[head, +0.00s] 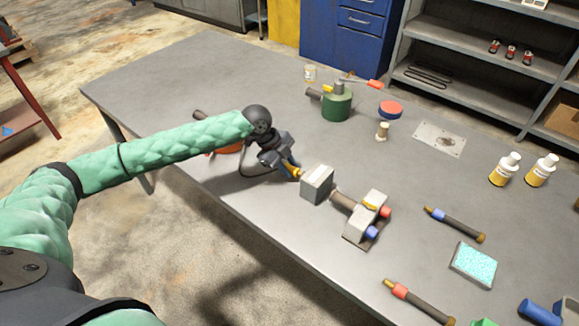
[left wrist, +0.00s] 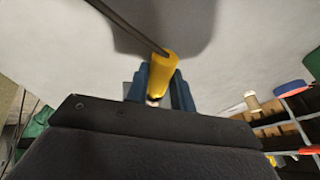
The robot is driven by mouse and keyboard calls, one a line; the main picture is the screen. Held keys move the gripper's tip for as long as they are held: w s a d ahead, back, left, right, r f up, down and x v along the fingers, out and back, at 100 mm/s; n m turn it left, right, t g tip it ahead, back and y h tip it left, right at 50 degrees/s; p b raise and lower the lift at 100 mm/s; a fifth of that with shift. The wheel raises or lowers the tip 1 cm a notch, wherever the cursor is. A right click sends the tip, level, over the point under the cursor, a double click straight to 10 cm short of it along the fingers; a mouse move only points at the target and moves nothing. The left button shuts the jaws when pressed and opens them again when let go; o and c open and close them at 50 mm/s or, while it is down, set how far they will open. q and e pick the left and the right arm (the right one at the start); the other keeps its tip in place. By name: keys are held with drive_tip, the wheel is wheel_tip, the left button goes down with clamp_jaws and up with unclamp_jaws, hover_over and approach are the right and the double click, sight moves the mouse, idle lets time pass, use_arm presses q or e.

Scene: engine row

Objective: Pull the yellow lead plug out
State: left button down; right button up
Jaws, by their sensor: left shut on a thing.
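My left gripper (head: 291,170) reaches over the table from the left. Its blue fingers are shut on the yellow lead plug (head: 295,174). In the left wrist view the plug (left wrist: 162,72) sits between the fingers (left wrist: 160,92), with a dark lead (left wrist: 126,24) running from its end. In the head view the plug is close beside the left side of a grey block (head: 317,184) with a pale top. The fingers partly hide the plug, and I cannot tell whether its tip is inside the block. My right gripper is not in view.
A grey and brown device with red and blue ends (head: 367,218) stands right of the block. A green pot (head: 337,105) and a red disc (head: 390,109) stand farther back. An orange thing (head: 229,148) lies behind my wrist. The table (head: 165,84) is bare at far left.

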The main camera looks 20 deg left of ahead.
use_arm(q)
drive_tip(key=shift+w+a, duration=0.3)
drive_tip(key=shift+a, duration=0.5)
drive_tip(key=shift+w+a, duration=0.25)
drive_tip(key=shift+a, duration=0.5)
idle(0.4)
drive_tip(key=shift+w+a, duration=0.25)
drive_tip(key=shift+a, duration=0.45)
wheel_tip(320, 180, up, 7)
drive_tip(key=p, duration=0.5)
drive_tip(key=shift+a, duration=0.1)
idle(0.3)
drive_tip(key=shift+w+a, duration=0.3)
drive_tip(key=shift+a, duration=0.4)
drive_tip(key=shift+w+a, duration=0.25)
drive_tip(key=shift+a, duration=0.4)
drive_tip(key=shift+f, duration=0.15)
